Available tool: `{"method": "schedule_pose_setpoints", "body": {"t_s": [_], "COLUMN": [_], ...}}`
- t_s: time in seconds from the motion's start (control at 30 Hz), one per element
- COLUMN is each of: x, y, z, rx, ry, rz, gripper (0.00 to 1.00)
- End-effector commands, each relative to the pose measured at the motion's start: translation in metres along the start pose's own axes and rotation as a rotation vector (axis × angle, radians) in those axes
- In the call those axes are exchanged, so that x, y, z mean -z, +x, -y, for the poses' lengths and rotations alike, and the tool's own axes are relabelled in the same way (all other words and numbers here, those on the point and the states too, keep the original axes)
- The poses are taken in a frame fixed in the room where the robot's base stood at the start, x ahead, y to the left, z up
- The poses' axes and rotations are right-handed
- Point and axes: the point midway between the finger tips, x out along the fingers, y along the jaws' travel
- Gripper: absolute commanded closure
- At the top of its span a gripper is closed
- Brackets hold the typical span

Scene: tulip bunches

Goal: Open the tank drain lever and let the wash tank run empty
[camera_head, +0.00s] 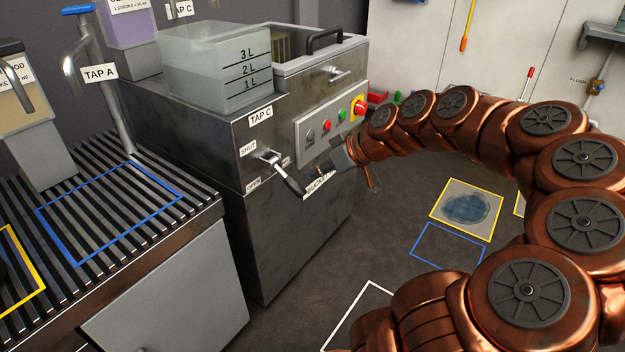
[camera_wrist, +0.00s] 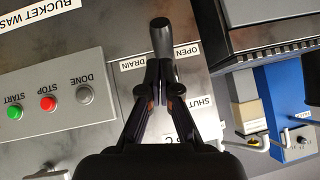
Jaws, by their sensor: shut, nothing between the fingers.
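The wash machine (camera_head: 285,235) is a grey steel cabinet with a clear tank (camera_head: 215,75) marked 1 L to 3 L on top. I cannot tell the water level in it. The drain lever (camera_head: 289,183) has a dark grip and slants down and right from its mount, between the SHUT label (camera_head: 247,149) and OPEN label (camera_head: 252,185). In the wrist view, the lever's grip (camera_wrist: 162,38) stands by the OPEN and DRAIN labels. My gripper (camera_head: 327,167) is shut and empty beside the lever. Its fingertips (camera_wrist: 160,68) overlap the grip's lower end; contact is unclear.
A button panel (camera_head: 312,130) with a red stop knob (camera_head: 359,106) is just above my gripper. A slatted bench (camera_head: 150,215) with Tap A stands at left. Floor markings (camera_head: 447,245) lie at right. The floor before the cabinet is clear.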

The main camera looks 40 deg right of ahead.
Motion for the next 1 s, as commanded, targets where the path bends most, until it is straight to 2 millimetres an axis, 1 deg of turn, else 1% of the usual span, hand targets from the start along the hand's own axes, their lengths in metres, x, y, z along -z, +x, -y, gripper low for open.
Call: {"method": "schedule_pose_setpoints", "body": {"t_s": [0.03, 0.1, 0.3, 0.53, 0.7, 1.0], "x": [0.004, -0.007, -0.026, -0.039, -0.044, -0.044], "y": [-0.01, -0.018, -0.051, -0.081, -0.093, -0.096], "z": [-0.002, -0.005, -0.008, -0.01, -0.011, -0.009], "rx": [-0.004, -0.008, -0.009, -0.007, -0.007, -0.004], "ry": [-0.002, 0.0, 0.002, 0.002, 0.002, 0.001], "rz": [-0.004, -0.007, -0.007, -0.006, -0.006, -0.004], "gripper": [1.0, 1.0, 1.0, 1.0, 1.0, 1.0]}}
